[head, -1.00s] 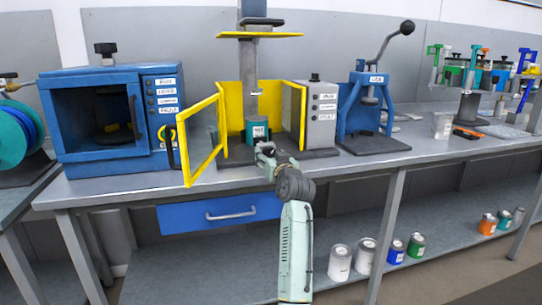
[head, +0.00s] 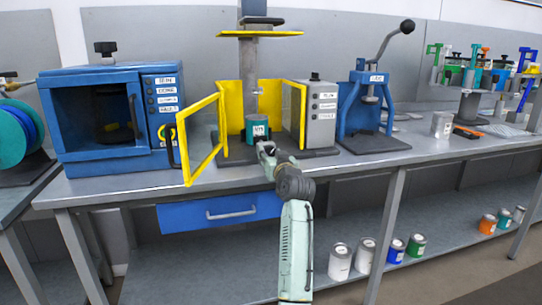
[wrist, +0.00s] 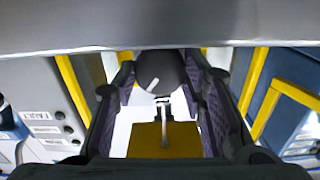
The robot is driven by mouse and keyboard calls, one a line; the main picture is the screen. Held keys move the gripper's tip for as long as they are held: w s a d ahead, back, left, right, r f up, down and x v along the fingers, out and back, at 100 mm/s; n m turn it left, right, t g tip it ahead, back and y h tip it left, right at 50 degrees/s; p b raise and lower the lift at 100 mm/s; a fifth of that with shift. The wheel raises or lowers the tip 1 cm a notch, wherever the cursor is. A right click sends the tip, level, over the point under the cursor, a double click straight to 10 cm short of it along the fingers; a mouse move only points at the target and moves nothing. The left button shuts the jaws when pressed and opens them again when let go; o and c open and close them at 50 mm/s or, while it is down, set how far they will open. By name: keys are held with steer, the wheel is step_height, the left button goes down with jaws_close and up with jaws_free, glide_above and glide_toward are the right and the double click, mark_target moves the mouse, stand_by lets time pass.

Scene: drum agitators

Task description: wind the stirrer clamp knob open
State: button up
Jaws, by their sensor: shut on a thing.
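The stirrer (head: 249,65) stands at the middle of the bench, a grey column with a yellow plate across it and a yellow guard around its lower part. A teal can (head: 258,130) stands on its dark base. My gripper (head: 267,150) is low in front of the can. In the wrist view, a round dark knob (wrist: 160,72) with a white mark lies between the two fingers of my gripper (wrist: 160,85), which is shut on it. In the head view my gripper hides the knob. Whether the clamp is loose cannot be seen.
The open yellow guard door (head: 205,140) stands just left of my gripper. A grey control box (head: 320,113) is on the right. A blue oven-like cabinet (head: 105,120) and a blue lever press (head: 365,110) flank the stirrer.

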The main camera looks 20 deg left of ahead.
steer(key=shift+f+n, duration=0.1)
steer(key=shift+n, duration=0.2)
steer(key=n+b, duration=0.2)
steer(key=n, duration=0.1)
steer(key=n+b, duration=0.2)
steer(key=n, duration=0.3)
steer(key=shift+n, duration=0.4)
steer(key=o, duration=1.2)
steer(key=shift+s, duration=0.1)
steer(key=shift+c, duration=0.2)
steer(key=shift+a, duration=0.1)
